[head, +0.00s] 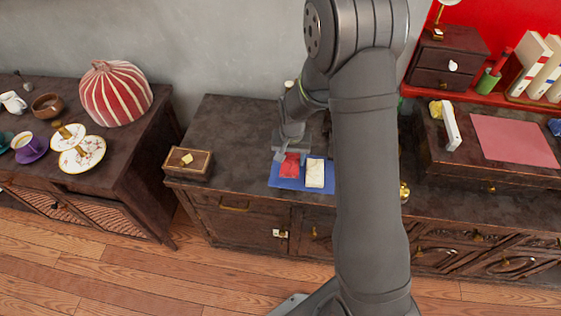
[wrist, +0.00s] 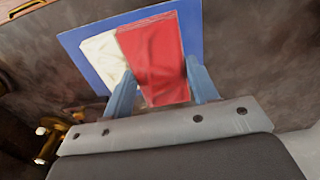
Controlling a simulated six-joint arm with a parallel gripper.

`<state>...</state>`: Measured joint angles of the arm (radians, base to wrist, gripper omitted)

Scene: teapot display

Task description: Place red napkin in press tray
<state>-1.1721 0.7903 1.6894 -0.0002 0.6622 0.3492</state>
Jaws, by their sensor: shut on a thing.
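The red napkin (head: 290,166) is a folded rectangle over the left part of a blue mat (head: 275,184) on the dark cabinet. In the wrist view the red napkin (wrist: 153,58) lies between the two pale blue fingers of my gripper (wrist: 160,88), which is shut on its near end. In the head view my gripper (head: 291,156) is at the napkin's back edge. I cannot tell whether the napkin is lifted off the mat. A cream napkin (head: 315,173) lies right beside it. I cannot clearly make out a press tray; my arm hides part of the cabinet top.
A small wooden box (head: 188,164) stands left on the cabinet top (head: 235,130). A brass item (head: 404,192) shows partly behind my arm. The cabinet top between box and mat is clear. A striped tea cosy (head: 115,95) and cups stand on the left cabinet.

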